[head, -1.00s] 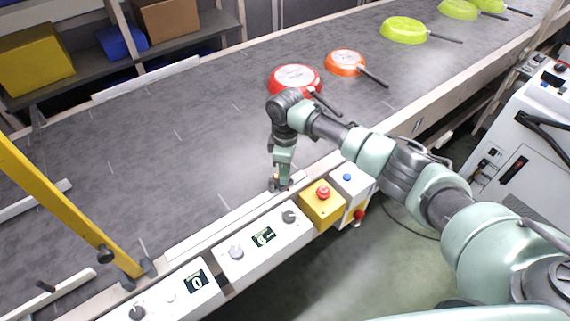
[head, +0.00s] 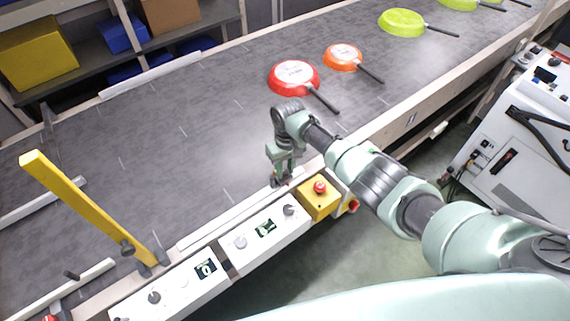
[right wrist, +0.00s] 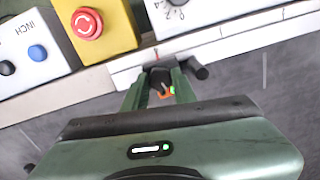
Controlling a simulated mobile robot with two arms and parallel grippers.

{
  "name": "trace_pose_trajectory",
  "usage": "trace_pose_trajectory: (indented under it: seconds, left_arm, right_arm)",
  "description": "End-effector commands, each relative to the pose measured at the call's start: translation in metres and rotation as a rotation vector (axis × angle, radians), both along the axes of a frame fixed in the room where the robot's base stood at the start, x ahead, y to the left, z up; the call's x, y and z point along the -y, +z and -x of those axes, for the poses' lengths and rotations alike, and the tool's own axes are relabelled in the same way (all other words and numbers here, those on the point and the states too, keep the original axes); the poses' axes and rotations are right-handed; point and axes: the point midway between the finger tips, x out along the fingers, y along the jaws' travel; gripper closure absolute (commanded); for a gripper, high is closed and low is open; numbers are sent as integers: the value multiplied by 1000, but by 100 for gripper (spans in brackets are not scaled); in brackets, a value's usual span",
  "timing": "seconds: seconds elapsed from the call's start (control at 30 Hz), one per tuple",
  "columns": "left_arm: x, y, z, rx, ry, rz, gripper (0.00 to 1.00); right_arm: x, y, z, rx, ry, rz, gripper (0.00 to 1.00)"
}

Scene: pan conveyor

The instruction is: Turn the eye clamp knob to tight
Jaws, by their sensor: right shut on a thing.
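My right gripper (head: 282,181) reaches down to the conveyor's near rail, just behind the yellow emergency-stop box. In the right wrist view my right gripper (right wrist: 160,90) has its two green fingers closed around a small dark part, which I take for the eye clamp knob (right wrist: 160,76). My left gripper is not in view.
The yellow box with a red button (head: 320,188) and a control panel (head: 265,232) with knobs stand close to the gripper. A yellow bar (head: 85,205) crosses the belt at left. A red pan (head: 294,76) and an orange pan (head: 343,57) lie farther up the belt.

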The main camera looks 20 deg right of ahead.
Motion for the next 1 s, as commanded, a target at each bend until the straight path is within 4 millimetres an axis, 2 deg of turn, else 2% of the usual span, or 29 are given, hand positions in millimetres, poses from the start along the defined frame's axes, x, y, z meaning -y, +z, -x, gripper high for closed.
trace_pose_trajectory:
  seconds: [0.03, 0.37, 0.9, 0.93, 1.0]
  left_arm:
    - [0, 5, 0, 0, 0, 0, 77]
    - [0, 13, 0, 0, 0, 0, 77]
    - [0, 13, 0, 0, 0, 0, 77]
    - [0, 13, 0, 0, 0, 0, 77]
    - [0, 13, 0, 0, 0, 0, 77]
  right_arm:
    - [-1, 5, -2, 4, -29, -3, 100]
    - [-1, 4, -3, 7, -155, -3, 100]
    - [0, 4, -4, 11, -176, -2, 100]
    - [0, 4, -4, 11, -176, -2, 65]
    - [0, 3, -4, 10, -176, -2, 51]
